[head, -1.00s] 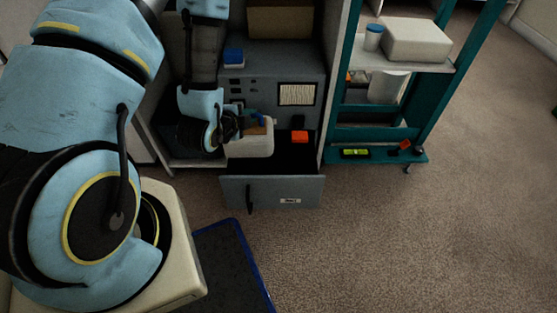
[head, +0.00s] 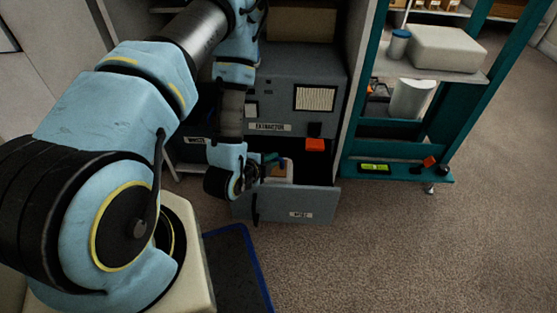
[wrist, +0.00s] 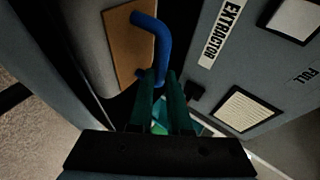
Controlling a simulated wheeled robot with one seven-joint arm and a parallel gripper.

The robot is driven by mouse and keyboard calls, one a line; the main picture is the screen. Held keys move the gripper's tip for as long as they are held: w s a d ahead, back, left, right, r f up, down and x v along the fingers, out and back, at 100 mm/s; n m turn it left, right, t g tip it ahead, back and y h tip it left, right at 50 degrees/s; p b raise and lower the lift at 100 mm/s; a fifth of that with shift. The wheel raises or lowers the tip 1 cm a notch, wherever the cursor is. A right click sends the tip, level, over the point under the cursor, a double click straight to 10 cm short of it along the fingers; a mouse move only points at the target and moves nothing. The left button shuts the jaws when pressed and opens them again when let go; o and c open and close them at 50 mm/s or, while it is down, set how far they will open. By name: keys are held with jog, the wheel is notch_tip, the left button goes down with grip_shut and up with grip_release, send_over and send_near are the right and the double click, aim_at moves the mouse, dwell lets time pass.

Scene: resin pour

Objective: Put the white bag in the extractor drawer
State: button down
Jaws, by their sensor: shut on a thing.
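The white bag (head: 287,172) has a brown panel and a blue handle. In the head view its lower part is hidden behind the drawer front, so it sits within the open drawer's outline; I cannot tell if it touches the bottom. The extractor drawer (head: 315,203) is pulled out below the grey extractor (head: 310,73). My gripper (head: 262,172) is at the bag's left side. In the wrist view my gripper (wrist: 158,82) is shut on the blue handle (wrist: 163,45), beside the brown panel of the bag (wrist: 128,42). The extractor's label and vent show at right.
An orange block (head: 315,144) is on the extractor's lower front, above the drawer. A teal shelf cart (head: 432,140) stands to the right, with a white box (head: 447,48) and a jar with a blue lid (head: 399,43). Open carpet lies at front right.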

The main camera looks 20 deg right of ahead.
jog(key=w+d, duration=0.1)
jog(key=d, duration=0.1)
jog(key=w+d+b, duration=0.1)
jog(key=shift+w+f, duration=0.25)
jog(key=shift+w, duration=0.1)
jog(key=shift+f+b, duration=0.45)
jog(key=shift+f, duration=0.05)
